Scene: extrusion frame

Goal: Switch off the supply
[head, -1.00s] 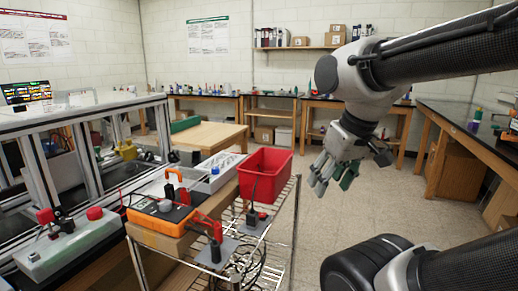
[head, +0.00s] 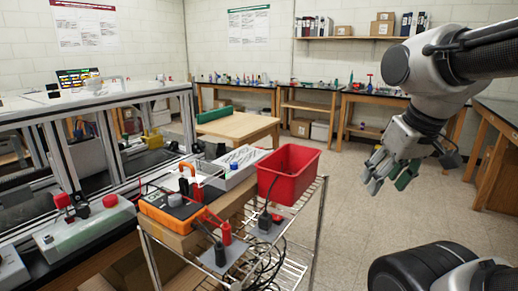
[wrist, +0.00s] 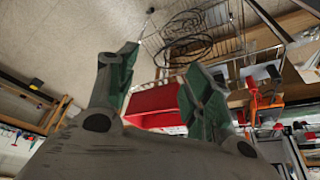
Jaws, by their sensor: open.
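An orange device (head: 170,213) with a dark top and cables stands on a wire cart; I cannot tell whether it is the supply. A pale box (head: 85,232) with red buttons sits on the bench at the left. A pale grey unit (head: 236,167) with a blue knob lies behind the orange device. No switch is clear enough to read its position. My gripper (head: 388,176) hangs open and empty over the floor, right of the cart and apart from everything. Its green-padded fingers spread apart in the wrist view (wrist: 160,78).
A red bin (head: 288,174) stands at the back of the wire cart (head: 309,229). Black and red plugs with looping cables are at its front. An aluminium extrusion frame (head: 105,150) fills the left. The floor (head: 350,215) right of the cart is clear.

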